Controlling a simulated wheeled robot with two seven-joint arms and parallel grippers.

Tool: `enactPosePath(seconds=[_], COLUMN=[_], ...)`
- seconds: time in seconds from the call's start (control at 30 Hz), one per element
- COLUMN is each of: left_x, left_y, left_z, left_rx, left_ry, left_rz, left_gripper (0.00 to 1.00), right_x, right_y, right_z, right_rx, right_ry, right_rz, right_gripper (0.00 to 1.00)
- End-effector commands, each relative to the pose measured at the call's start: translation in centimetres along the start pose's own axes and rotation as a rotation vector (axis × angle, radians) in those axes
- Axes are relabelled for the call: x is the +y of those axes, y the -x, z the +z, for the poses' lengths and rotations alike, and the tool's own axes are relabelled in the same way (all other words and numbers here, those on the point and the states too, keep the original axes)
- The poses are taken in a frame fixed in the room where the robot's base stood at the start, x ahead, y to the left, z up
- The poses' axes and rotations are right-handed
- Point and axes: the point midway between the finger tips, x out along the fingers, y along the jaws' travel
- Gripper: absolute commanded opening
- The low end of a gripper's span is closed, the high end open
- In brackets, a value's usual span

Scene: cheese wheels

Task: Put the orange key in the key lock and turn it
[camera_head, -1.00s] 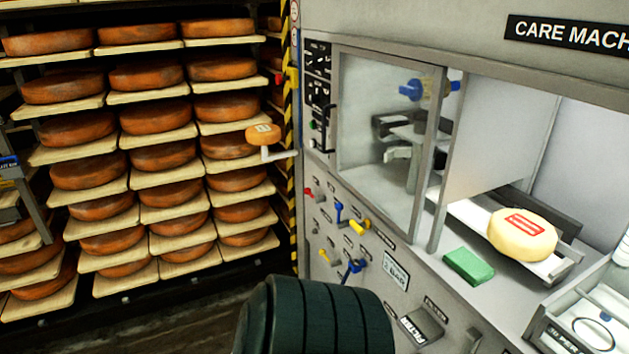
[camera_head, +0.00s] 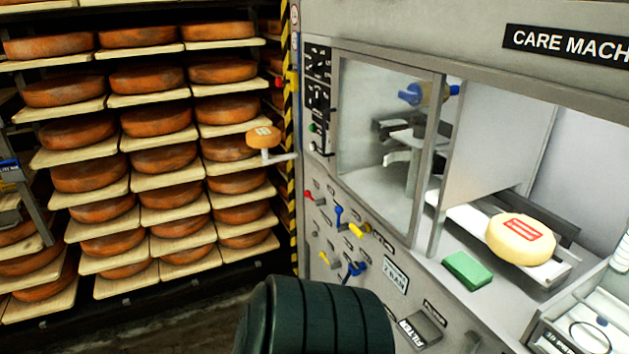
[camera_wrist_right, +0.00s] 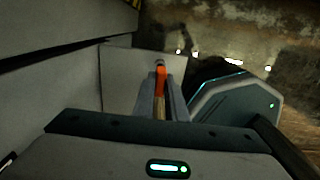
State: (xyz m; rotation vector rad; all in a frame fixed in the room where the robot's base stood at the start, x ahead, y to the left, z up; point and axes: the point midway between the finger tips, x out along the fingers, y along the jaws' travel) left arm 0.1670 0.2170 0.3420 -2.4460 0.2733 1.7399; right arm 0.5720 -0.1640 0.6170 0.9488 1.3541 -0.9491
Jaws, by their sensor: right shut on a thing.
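In the right wrist view, the orange key (camera_wrist_right: 161,80) sits between the fingers of my right gripper (camera_wrist_right: 160,92). The gripper is shut on it, and a dark tip shows at its far end. The fingers point at a pale grey surface; I cannot tell whether the key touches it. In the head view, a front panel (camera_head: 322,228) carries several red, blue and yellow handles and switches. I cannot pick out the key lock in either view. My right gripper is not visible in the head view, and my left gripper is in neither view.
The care machine (camera_head: 470,55) fills the right side. A pale cheese wheel (camera_head: 503,238) with a red label lies on its ledge beside a green block (camera_head: 467,270). Racks of orange cheese wheels (camera_head: 160,158) stand at left. My dark arm covers the bottom middle.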

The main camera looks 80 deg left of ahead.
Motion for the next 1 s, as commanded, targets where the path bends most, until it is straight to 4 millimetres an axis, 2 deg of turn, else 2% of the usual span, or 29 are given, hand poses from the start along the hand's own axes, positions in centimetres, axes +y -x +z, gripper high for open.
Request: enactPosePath(seconds=[0.17, 0.6, 1.0], left_x=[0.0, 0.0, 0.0], left_y=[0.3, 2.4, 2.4], left_z=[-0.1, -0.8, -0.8], left_rx=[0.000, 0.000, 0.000], left_ry=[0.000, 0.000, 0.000], left_rz=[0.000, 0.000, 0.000], left_gripper=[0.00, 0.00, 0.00], right_x=[0.0, -0.1, 0.0], right_y=[0.3, 2.9, 3.0], right_z=[0.0, 0.0, 0.0], right_rx=[0.000, 0.000, 0.000], right_ry=[0.000, -0.001, 0.000], right_rz=[0.000, -0.001, 0.000], right_gripper=[0.00, 0.00, 0.00])
